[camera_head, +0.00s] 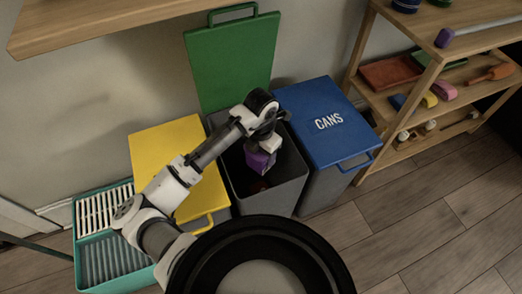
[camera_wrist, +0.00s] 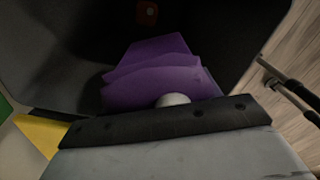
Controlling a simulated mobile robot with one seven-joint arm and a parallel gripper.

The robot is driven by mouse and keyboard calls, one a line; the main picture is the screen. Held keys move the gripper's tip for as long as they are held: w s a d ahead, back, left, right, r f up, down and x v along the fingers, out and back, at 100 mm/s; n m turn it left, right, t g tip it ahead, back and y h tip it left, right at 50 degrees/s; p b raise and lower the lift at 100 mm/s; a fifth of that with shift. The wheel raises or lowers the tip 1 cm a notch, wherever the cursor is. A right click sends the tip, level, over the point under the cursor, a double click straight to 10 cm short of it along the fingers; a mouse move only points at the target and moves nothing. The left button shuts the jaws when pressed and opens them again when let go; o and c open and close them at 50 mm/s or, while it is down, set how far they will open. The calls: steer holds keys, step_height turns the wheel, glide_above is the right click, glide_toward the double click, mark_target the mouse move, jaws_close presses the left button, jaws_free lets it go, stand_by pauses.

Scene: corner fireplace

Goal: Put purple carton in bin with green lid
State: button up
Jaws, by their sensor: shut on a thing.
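The purple carton (camera_head: 260,158) is held by my gripper (camera_head: 264,143) over the open mouth of the bin with the green lid (camera_head: 282,192). The green lid (camera_head: 230,62) stands raised against the wall. In the wrist view the purple carton (camera_wrist: 155,75) fills the middle, close in front of the gripper, with the dark bin interior (camera_wrist: 60,50) around and beyond it. The fingertips are mostly hidden there. A small reddish thing (camera_head: 259,185) lies inside the bin; it also shows in the wrist view (camera_wrist: 147,13).
A bin with a yellow lid (camera_head: 165,150) stands to the left and a blue-lidded bin marked CANS (camera_head: 325,120) to the right, both closed. A teal crate (camera_head: 112,262) is at far left. Wooden shelves (camera_head: 400,95) stand at right. A wooden ledge (camera_head: 100,28) overhangs top left.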

steer(key=o, duration=1.1)
steer(key=shift+c, duration=0.2)
step_height(320, 180, up, 14)
steer(key=shift+f+p, duration=0.15)
steer(key=shift+p, duration=0.4)
